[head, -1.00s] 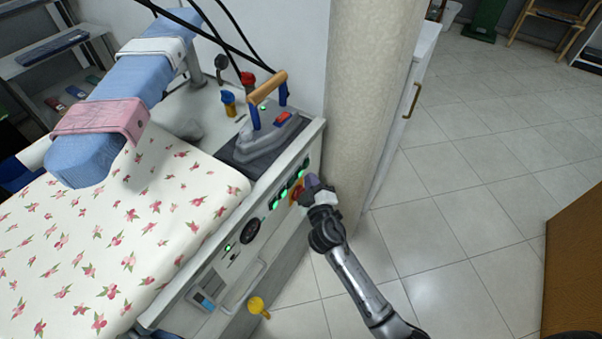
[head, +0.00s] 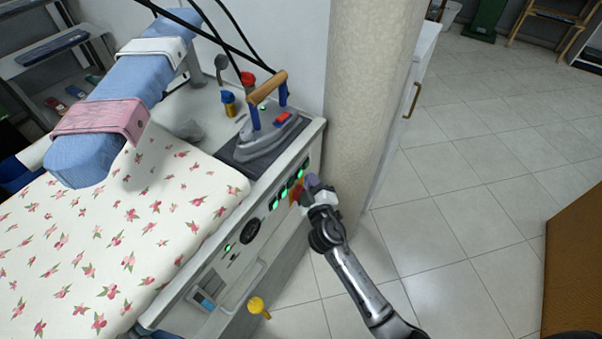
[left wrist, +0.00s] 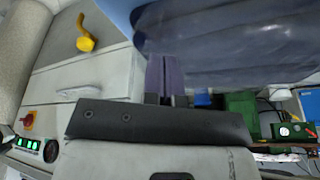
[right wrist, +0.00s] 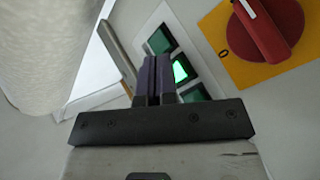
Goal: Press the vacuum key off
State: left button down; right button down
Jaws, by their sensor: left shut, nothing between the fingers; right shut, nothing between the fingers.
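A row of green keys (head: 285,193) is on the front panel of the ironing table (head: 197,262); their labels are unreadable. The right wrist view shows three: a dark upper one (right wrist: 161,40), a brightly lit middle one (right wrist: 181,70) and a dark lower one (right wrist: 196,94), partly hidden by the fingers. I cannot tell which is the vacuum key. My right gripper (right wrist: 155,62) is shut and empty, its purple fingertips just left of the lit key; contact cannot be told. It also shows at the panel (head: 311,182). My left gripper (left wrist: 165,62) is shut and empty, away from the keys.
A red rotary switch (right wrist: 268,25) on a yellow plate (right wrist: 225,45) sits close beside the keys. An iron (head: 268,135) rests on the table corner above. A beige column (head: 365,100) stands right of the panel. A yellow knob (head: 257,305) sticks out lower down.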

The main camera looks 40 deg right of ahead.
jog(key=shift+w, duration=0.15)
jog(key=shift+w+a, duration=0.2)
jog(key=shift+w, duration=0.1)
dwell(0.8)
jog(key=shift+s, duration=0.15)
jog(key=shift+s+d, duration=0.2)
jog(key=shift+s, duration=0.15)
